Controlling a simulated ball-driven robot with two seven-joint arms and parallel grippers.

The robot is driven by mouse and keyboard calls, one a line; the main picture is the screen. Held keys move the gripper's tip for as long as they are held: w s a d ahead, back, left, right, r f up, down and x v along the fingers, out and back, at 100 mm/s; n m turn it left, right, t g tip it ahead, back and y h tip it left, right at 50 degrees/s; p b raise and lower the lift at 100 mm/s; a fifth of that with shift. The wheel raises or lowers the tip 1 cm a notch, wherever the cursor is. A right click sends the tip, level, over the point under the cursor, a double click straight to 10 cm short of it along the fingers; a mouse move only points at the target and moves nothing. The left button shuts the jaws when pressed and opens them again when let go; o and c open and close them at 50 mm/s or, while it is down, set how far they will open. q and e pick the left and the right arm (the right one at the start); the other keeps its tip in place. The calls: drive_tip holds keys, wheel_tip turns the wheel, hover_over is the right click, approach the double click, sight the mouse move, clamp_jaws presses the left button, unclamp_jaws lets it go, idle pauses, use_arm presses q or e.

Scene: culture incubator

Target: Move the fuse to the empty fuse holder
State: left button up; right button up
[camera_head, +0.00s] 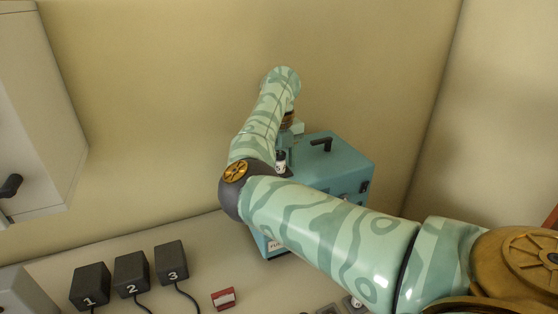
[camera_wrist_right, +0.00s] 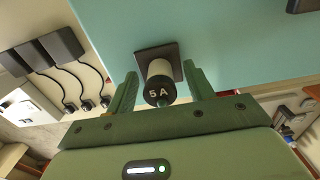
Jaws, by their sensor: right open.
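A fuse (camera_wrist_right: 159,82) with a pale body and a black end marked "5A" stands in a dark square holder (camera_wrist_right: 172,52) on the teal box. In the wrist view my right gripper (camera_wrist_right: 161,74) is open, with one green finger on each side of the fuse and gaps between. In the head view the teal box (camera_head: 345,160) is partly hidden behind my right arm; a small black-and-white piece (camera_head: 281,162), probably the fuse, shows near the gripper. I cannot make out an empty fuse holder. My left gripper is not in view.
Black blocks numbered 1 (camera_head: 90,285), 2 (camera_head: 131,272) and 3 (camera_head: 171,261), with cables, sit on the bench at left. A small red-and-white object (camera_head: 223,298) lies near the teal box. A pale cabinet (camera_head: 40,110) is at the far left.

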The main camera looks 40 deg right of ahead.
sight(280, 153)
drive_tip(key=shift+p, duration=0.5)
idle(0.7)
clamp_jaws()
drive_tip(key=shift+r, duration=0.15)
drive_tip(key=shift+r+p, duration=2.75)
drive_tip(key=shift+r, duration=0.15)
